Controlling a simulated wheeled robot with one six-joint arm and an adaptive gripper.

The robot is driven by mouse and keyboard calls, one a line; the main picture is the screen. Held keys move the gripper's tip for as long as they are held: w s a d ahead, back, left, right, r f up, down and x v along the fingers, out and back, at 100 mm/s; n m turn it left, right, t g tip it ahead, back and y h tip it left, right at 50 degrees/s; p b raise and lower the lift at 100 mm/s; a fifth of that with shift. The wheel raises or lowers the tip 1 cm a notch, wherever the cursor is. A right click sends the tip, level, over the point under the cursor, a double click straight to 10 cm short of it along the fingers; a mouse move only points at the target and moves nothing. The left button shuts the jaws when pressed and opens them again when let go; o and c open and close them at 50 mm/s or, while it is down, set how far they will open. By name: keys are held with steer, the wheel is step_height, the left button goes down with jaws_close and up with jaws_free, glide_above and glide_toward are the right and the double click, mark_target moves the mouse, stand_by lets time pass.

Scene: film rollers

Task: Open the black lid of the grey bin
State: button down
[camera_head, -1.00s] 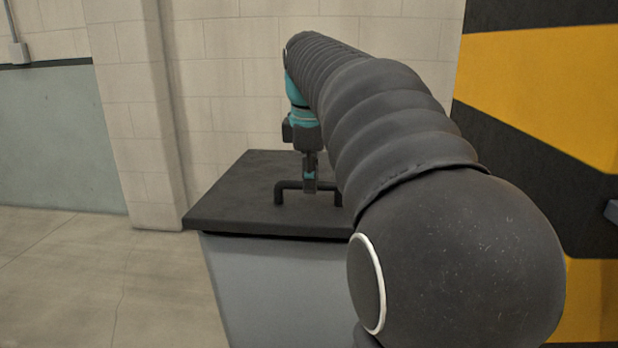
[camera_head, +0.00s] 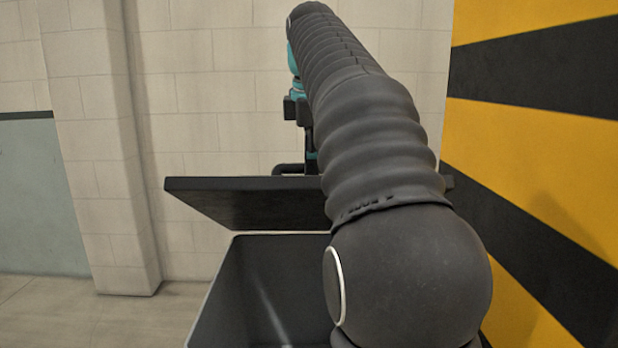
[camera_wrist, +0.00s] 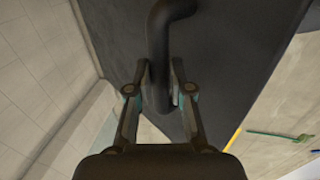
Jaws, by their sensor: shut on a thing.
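The black lid (camera_head: 245,205) is raised and tilted above the grey bin (camera_head: 228,290), with its front edge apart from the rim. The bin's dark inside shows below it. The lid's black bar handle (camera_head: 288,168) stands on top. My gripper (camera_head: 308,160) is at the handle, partly hidden behind my arm. In the wrist view my gripper (camera_wrist: 161,85) has its two fingers on either side of the handle (camera_wrist: 160,45), shut on it, with the dark lid (camera_wrist: 235,50) behind. My arm hides the right part of the lid and bin.
A pale block wall (camera_head: 200,100) with a pillar (camera_head: 100,150) stands behind and to the left. A yellow and black striped panel (camera_head: 540,160) is close on the right. Floor (camera_head: 60,325) at the left is clear. A green object (camera_wrist: 280,135) lies on the floor in the wrist view.

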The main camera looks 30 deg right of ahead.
steer(key=shift+w+d+r, duration=0.2)
steer(key=shift+w+d, duration=0.05)
steer(key=shift+w, duration=0.25)
steer(key=shift+w+d+r, duration=0.2)
steer(key=shift+w+d, duration=0.05)
steer(key=shift+w, duration=0.25)
steer(key=c, duration=1.1)
jaws_free()
steer(key=shift+w+d+f, duration=0.1)
steer(key=shift+w+d, duration=0.1)
steer(key=shift+o, duration=0.2)
steer(key=shift+s+a+r, duration=0.1)
steer(key=shift+a+r, duration=0.05)
steer(key=shift+r, duration=0.05)
steer(key=shift+s, duration=0.1)
